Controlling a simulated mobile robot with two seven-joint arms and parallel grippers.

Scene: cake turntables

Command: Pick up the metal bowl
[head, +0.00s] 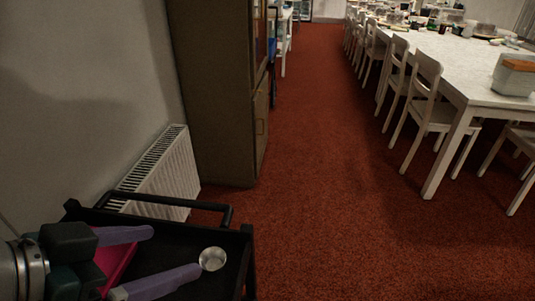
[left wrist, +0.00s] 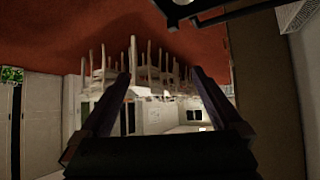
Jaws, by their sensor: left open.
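The metal bowl (head: 212,259) is small, round and silvery. It stands on the black cart (head: 178,233) at the lower left of the head view, near the cart's right side. My left gripper (head: 176,251) reaches in from the left over the cart with its two purple fingers spread wide and nothing between them. The tip of the nearer finger is right beside the bowl in the picture; I cannot tell whether they touch. In the left wrist view the open fingers (left wrist: 159,73) show with an empty gap. My right gripper is not in view.
A pink item (head: 117,262) lies on the cart, partly hidden by my gripper. A raised black handle (head: 170,202) edges the cart's far side. A white radiator (head: 165,170) and brown cabinet (head: 222,90) stand behind. Red carpet is clear to the right, before a white table (head: 480,85) with chairs.

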